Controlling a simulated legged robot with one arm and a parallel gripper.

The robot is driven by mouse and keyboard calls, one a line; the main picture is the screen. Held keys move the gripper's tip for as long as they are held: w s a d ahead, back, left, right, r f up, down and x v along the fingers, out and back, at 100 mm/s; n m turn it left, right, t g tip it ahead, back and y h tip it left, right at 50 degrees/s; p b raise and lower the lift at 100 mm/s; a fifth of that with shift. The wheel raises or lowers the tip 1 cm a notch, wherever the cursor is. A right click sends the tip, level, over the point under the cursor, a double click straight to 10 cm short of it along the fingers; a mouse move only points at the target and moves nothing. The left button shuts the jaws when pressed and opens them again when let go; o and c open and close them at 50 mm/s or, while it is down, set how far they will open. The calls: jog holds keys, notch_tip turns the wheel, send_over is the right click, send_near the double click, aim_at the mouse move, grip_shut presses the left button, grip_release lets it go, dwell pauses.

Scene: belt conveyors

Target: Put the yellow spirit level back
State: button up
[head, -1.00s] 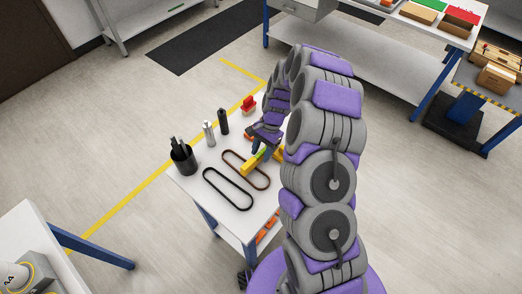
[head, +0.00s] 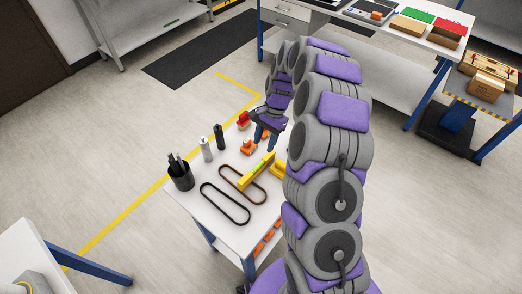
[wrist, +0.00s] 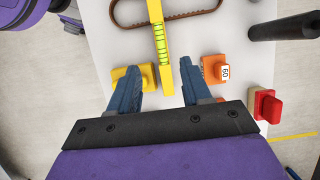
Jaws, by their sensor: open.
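The yellow spirit level (head: 257,171), with a green vial, is on the small white table (head: 223,223). In the wrist view the level (wrist: 159,36) runs from the top edge down between my fingertips. A yellow block (wrist: 127,78) is beside its near end; I cannot tell whether they touch. The block (head: 279,169) also shows in the head view, partly hidden by my arm. My gripper (head: 268,138) is open above the table, past the level's far end. In the wrist view my gripper (wrist: 160,66) has no contact with the level that I can see.
Two belt loops, dark (head: 225,204) and brown (head: 242,181), lie near the level. An orange block (wrist: 212,69) and a red piece (wrist: 267,105) are at the right in the wrist view. A black cup (head: 181,177) and bottles (head: 219,137) stand along the left edge.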

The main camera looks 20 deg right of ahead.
jog(key=s+a+r+n+h, duration=0.1)
jog(key=s+a+r+n, duration=0.2)
jog(key=s+r, duration=0.4)
jog(key=s+a+r+n, duration=0.3)
jog(key=s+r, duration=0.3)
jog(key=r, duration=0.2)
jog(key=s+d+r+n+h, duration=0.1)
jog(key=s+n, duration=0.1)
jog(key=s, duration=1)
jog(key=s+d+r+n+h, duration=0.1)
jog(key=s+n, duration=0.1)
jog(key=s, duration=0.9)
jog(key=shift+s+d+r+n+t+h, duration=0.2)
jog(key=shift+s+n+t+h, duration=0.1)
jog(key=shift+s+n+t, duration=0.1)
jog(key=shift+c, duration=0.5)
